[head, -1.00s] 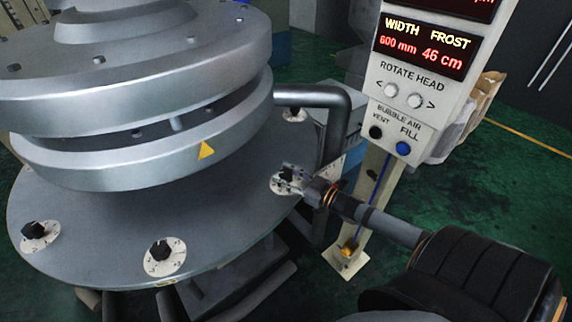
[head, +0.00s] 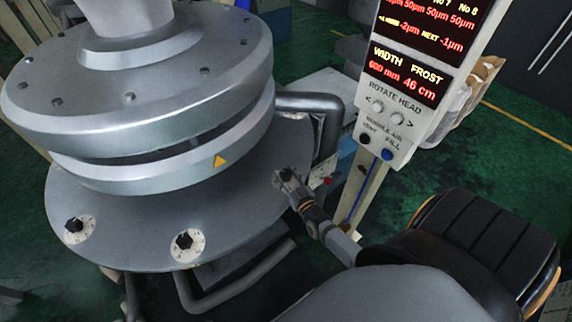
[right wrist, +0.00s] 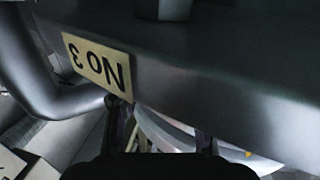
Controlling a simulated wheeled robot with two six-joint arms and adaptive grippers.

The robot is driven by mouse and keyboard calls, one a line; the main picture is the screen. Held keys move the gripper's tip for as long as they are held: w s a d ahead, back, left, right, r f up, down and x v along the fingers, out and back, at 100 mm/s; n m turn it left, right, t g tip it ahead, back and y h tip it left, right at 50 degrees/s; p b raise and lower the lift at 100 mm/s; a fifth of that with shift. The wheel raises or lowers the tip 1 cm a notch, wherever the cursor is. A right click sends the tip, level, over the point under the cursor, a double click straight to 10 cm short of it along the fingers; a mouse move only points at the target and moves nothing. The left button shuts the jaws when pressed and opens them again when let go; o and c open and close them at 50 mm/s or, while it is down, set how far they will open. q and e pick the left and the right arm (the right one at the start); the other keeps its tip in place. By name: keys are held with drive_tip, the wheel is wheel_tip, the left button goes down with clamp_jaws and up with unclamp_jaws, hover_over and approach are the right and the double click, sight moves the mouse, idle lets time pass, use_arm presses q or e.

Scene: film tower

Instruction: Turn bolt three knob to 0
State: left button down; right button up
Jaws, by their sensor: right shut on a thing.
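The round grey bolt plate (head: 130,215) sits under the metal die head. My right gripper (head: 286,178) is at the plate's right edge, shut, with its fingers around the spot of the bolt three knob. The knob and its dial are hidden by the gripper in the head view, so its setting cannot be read. In the right wrist view a yellow label (right wrist: 97,65) reads "No 3" upside down. The dark fingers (right wrist: 163,138) show below it, with a pale curved surface between them. My left gripper is not in view.
Two other black knobs (head: 74,225) (head: 184,241) stand on white dials along the plate's front edge. A grey bent pipe (head: 322,103) rises behind my right gripper. The control panel (head: 400,125) stands to the right. Green floor lies beyond.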

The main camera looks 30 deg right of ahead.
drive_tip(key=o, duration=1.2)
drive_tip(key=shift+s, duration=0.25)
drive_tip(key=s+a, duration=0.1)
drive_tip(key=s, duration=1)
drive_tip(key=shift+s+a, duration=0.15)
drive_tip(key=shift+s, duration=0.05)
